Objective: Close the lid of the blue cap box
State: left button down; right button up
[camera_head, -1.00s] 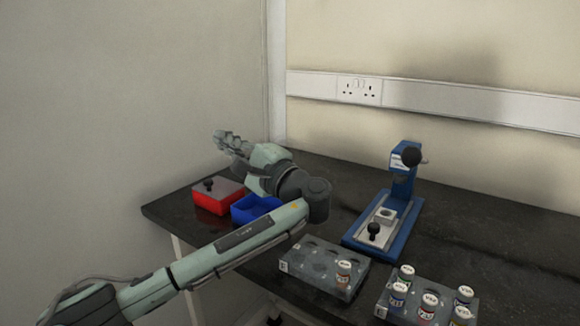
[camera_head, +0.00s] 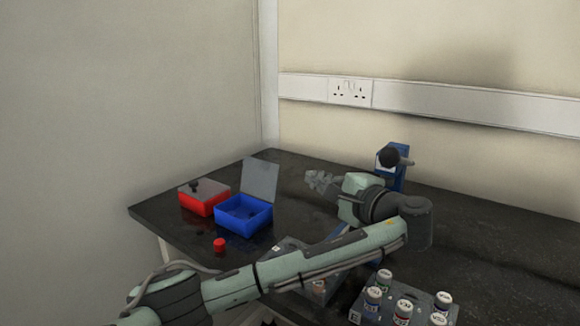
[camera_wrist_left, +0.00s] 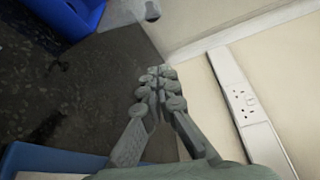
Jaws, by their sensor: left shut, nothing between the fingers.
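The blue cap box (camera_head: 243,219) stands on the dark bench at the left, its inside showing. Its clear grey lid (camera_head: 261,180) stands up, hinged at the back edge. A corner of the blue box (camera_wrist_left: 72,14) shows at the top left of the left wrist view. My left gripper (camera_head: 312,178) is to the right of the box and lid, apart from both, above the bench. Its fingers (camera_wrist_left: 159,78) are together with nothing between them in the left wrist view. My right gripper is in neither view.
A red box (camera_head: 204,206) with a closed clear lid and black knob stands left of the blue box. A red cap (camera_head: 219,245) lies in front. A blue press (camera_head: 399,177) stands behind my left arm. A rack with several vials (camera_head: 404,307) is at the front right.

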aim_at(262, 178)
pick_arm(q)
jog(key=shift+w, duration=0.25)
jog(key=shift+w+a, duration=0.25)
jog(key=shift+a, duration=0.05)
jog(key=x, duration=0.8)
jog(key=shift+w+a+p, duration=0.2)
jog(key=shift+a+p, duration=0.1)
jog(key=shift+p, duration=0.1)
jog(key=shift+s+a+r, duration=0.15)
jog(key=shift+s+a, duration=0.05)
jog(key=shift+a, duration=0.1)
jog(key=shift+s+a+r+p, duration=0.2)
jog(key=shift+s+a+p, duration=0.2)
jog(key=shift+s+a, duration=0.25)
jog(key=shift+s+a+r, duration=0.1)
jog(key=shift+s+a, duration=0.15)
jog(key=shift+s, duration=0.35)
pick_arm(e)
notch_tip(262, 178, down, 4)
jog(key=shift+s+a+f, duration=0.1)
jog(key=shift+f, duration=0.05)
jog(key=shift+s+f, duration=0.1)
